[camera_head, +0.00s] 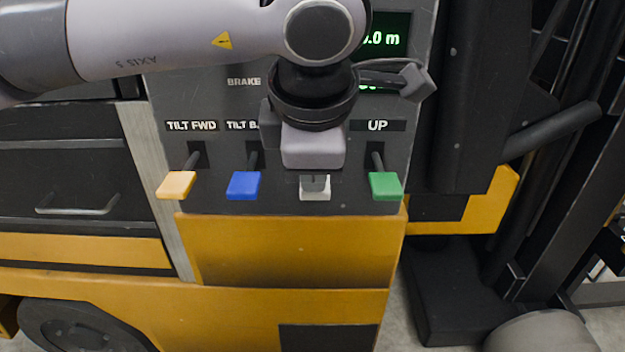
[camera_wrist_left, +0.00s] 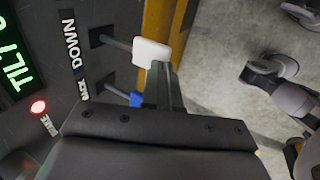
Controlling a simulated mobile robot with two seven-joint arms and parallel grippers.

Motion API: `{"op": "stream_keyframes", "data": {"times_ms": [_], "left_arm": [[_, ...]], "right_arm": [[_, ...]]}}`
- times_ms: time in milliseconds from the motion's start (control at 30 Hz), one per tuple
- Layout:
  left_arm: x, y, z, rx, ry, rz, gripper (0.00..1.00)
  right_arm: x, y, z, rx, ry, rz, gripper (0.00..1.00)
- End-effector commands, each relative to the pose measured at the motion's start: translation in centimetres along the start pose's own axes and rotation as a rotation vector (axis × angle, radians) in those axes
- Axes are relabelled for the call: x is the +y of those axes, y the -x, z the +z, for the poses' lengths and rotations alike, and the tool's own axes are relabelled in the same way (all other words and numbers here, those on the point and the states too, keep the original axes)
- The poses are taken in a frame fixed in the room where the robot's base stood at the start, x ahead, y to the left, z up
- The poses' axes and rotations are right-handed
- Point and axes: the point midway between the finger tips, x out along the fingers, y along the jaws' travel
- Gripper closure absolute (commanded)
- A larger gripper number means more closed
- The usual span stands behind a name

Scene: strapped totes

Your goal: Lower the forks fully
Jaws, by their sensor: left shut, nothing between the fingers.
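The control panel of a yellow forklift has a row of levers. The white lever (camera_head: 315,192) is third from the left, and my left gripper (camera_head: 316,182) is over it, fingers shut, hiding its upper part and its label. In the left wrist view the white knob (camera_wrist_left: 151,53) stands beside the DOWN label (camera_wrist_left: 72,45). The shut fingertips (camera_wrist_left: 162,72) are right at its edge; I cannot tell if they touch it. The green lever (camera_head: 386,186) under the UP label (camera_head: 378,125) is just to the right. My right gripper is not in view.
A blue lever (camera_head: 244,185) and an orange lever (camera_head: 177,185) are to the left, under tilt labels.

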Motion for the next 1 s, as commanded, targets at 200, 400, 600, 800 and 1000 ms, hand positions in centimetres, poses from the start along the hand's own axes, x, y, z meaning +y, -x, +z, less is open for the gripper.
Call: {"op": "stream_keyframes", "data": {"times_ms": [200,400,600,800,1000], "left_arm": [[0.3,5.4,0.1,-0.003,0.000,0.007,1.00],[0.4,8.2,0.0,-0.002,0.000,0.006,1.00],[0.4,9.1,0.0,-0.002,0.000,0.004,1.00],[0.4,9.1,0.0,-0.003,0.000,0.005,1.00],[0.4,9.1,0.0,-0.003,0.000,0.005,1.00]], "right_arm": [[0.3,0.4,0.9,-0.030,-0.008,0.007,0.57],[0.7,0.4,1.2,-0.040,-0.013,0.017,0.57],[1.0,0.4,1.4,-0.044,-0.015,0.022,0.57],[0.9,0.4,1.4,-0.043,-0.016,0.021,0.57],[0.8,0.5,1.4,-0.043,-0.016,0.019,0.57]]}}
